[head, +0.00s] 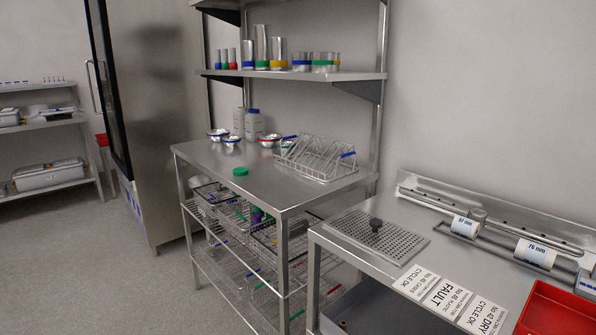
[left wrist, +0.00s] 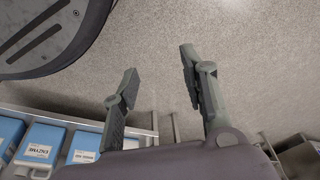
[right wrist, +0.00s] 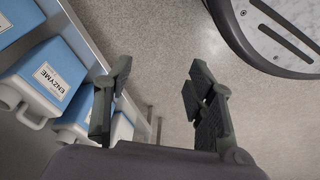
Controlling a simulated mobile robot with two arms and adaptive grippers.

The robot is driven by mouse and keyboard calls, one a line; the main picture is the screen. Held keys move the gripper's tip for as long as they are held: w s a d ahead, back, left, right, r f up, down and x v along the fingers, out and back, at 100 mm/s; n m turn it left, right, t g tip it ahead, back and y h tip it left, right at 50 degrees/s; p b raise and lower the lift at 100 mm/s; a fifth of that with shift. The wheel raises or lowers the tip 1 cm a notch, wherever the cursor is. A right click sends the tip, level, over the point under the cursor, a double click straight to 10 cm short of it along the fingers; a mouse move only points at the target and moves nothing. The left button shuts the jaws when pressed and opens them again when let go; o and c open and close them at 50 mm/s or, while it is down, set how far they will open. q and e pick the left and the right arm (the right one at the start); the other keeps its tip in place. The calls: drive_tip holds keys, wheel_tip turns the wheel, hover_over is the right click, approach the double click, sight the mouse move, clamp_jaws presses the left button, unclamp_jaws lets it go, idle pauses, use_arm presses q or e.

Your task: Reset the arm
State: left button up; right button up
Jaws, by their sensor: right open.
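My left gripper (left wrist: 158,85) shows in the left wrist view with its two fingers apart and nothing between them. It hangs over bare speckled floor. My right gripper (right wrist: 158,88) shows in the right wrist view, also with its fingers apart and empty, over the floor beside a shelf of blue and white jugs. Neither arm nor gripper shows in the head view.
A steel table (head: 210,158) holds a wire rack (head: 318,157), bowls and bottles, with wire baskets below. At right, a steel counter (head: 340,240) holds a perforated plate (head: 375,236), label cards and a red tray (head: 560,312). Jugs (right wrist: 54,82) stand close to the right gripper.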

use_arm(q)
drive_tip(key=s+a+f+p, duration=0.1)
drive_tip(key=s+f+p, duration=0.1)
drive_tip(key=s+p, duration=0.3)
drive_tip(key=s+a+f+g+p, duration=0.1)
drive_tip(key=s+p, duration=0.4)
drive_tip(key=s, duration=0.7)
drive_tip(key=shift+s+a+f, duration=0.2)
drive_tip(key=shift+a+f, duration=0.35)
drive_tip(key=shift+f, duration=0.55)
use_arm(e)
drive_tip(key=s+d+f, duration=0.1)
drive_tip(key=s+f, duration=0.1)
drive_tip(key=s, duration=0.6)
drive_tip(key=s+d+f+g, duration=0.1)
drive_tip(key=s+d+f, duration=0.1)
drive_tip(key=s, duration=0.7)
drive_tip(key=shift+s+f, duration=0.2)
drive_tip(key=shift+f, duration=0.4)
